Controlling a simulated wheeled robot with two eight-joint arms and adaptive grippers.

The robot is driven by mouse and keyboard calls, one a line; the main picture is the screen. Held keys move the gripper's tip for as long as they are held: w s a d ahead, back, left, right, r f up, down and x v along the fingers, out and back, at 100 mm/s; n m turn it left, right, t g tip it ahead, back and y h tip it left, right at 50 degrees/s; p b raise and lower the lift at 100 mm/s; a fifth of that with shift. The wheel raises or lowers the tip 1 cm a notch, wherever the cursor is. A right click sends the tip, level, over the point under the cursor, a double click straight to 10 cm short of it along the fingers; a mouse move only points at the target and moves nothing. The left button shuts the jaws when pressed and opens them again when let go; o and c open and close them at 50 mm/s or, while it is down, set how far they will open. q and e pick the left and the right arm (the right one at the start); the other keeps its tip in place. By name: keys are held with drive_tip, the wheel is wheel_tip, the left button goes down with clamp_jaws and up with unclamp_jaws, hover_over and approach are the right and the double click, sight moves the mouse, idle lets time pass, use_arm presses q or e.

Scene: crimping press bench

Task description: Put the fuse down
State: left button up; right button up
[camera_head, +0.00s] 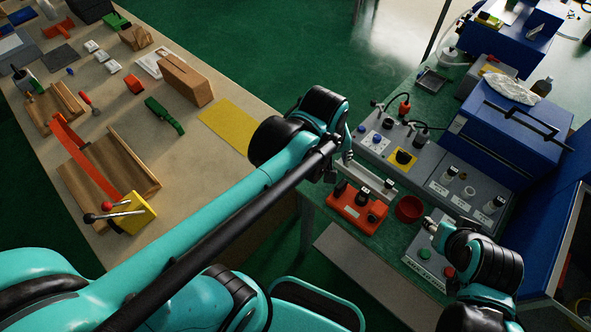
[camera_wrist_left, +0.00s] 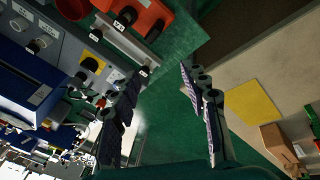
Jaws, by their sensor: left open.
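My left gripper (camera_head: 338,163) reaches over the gap at the near edge of the right bench, beside a pale rail (camera_head: 371,178) and an orange block (camera_head: 351,212). In the left wrist view its jaws (camera_wrist_left: 160,72) are apart with nothing between them. The rail (camera_wrist_left: 122,41) and orange block (camera_wrist_left: 140,14) lie beyond the left finger. I cannot tell which small part is the fuse. My right gripper (camera_head: 431,224) is beside a dark red bowl (camera_head: 409,209); its jaws are too small to read.
Grey panels (camera_head: 384,137) with knobs and a blue press (camera_head: 513,130) stand behind the rail. A wooden bench (camera_head: 225,95) with blocks and a yellow mat (camera_head: 230,125) is at left. Green floor (camera_head: 265,50) lies between the benches.

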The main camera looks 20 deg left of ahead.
use_arm(q)
drive_tip(key=s+a+m+t, duration=0.3)
drive_tip(key=s+a+m, duration=0.3)
drive_tip(key=a+m, duration=0.1)
drive_tip(key=shift+s+f+t+y, duration=0.25)
drive_tip(key=shift+f+t+y, duration=0.05)
drive_tip(key=shift+f, duration=0.15)
